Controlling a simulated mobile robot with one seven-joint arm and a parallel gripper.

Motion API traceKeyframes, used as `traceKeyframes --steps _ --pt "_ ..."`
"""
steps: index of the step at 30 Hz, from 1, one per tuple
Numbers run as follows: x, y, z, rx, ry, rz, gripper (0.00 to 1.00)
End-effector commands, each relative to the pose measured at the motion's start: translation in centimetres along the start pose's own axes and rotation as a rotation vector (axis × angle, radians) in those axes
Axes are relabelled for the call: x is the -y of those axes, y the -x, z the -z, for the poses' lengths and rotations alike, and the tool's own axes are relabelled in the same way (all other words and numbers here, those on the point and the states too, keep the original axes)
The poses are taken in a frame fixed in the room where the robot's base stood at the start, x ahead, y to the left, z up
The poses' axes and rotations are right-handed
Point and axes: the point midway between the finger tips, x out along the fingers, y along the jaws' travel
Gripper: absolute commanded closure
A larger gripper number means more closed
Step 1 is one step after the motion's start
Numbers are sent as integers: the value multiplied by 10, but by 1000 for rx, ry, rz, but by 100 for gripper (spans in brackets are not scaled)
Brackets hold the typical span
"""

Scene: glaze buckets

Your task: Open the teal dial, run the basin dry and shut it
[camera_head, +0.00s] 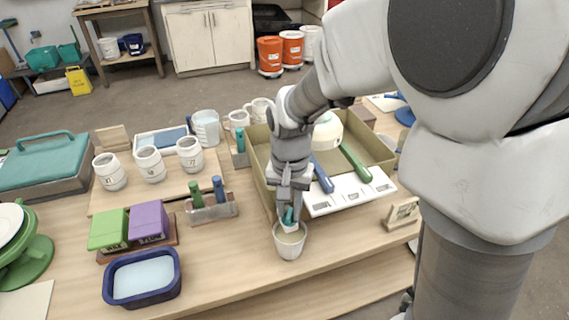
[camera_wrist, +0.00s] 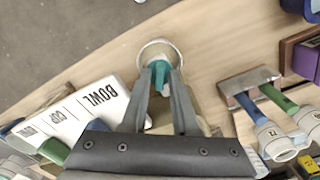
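The teal dial (camera_head: 288,214) is low at the front of the olive bin (camera_head: 262,180), above a white cup (camera_head: 289,246). My gripper (camera_head: 289,206) points down at it, and the fingers hide part of it. In the wrist view, the teal dial (camera_wrist: 160,74) fills the gap between my fingertips (camera_wrist: 161,80), which appear closed on its sides. The cup's round rim (camera_wrist: 144,47) shows just beyond. A dark blue basin (camera_head: 117,297) with pale liquid stands at the front left. I cannot tell which vessel the dial serves.
A white labelled panel (camera_head: 345,196) with blue (camera_head: 322,175) and green (camera_head: 355,163) handles is right of my gripper. A holder (camera_head: 212,211) with green and blue handles stands left. Several white mugs (camera_head: 150,166) stand behind it. The tabletop between basin and cup is clear.

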Motion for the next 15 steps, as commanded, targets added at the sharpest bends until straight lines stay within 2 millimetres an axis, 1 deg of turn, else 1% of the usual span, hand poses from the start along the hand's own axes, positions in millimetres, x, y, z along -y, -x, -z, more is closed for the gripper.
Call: traceKeyframes --steps 9,13,14,15 --pt "0 -3 0 0 0 0 72" --pt "0 -2 0 0 0 0 96" --pt "0 -2 0 0 0 0 100" --pt "0 -2 0 0 0 0 100"
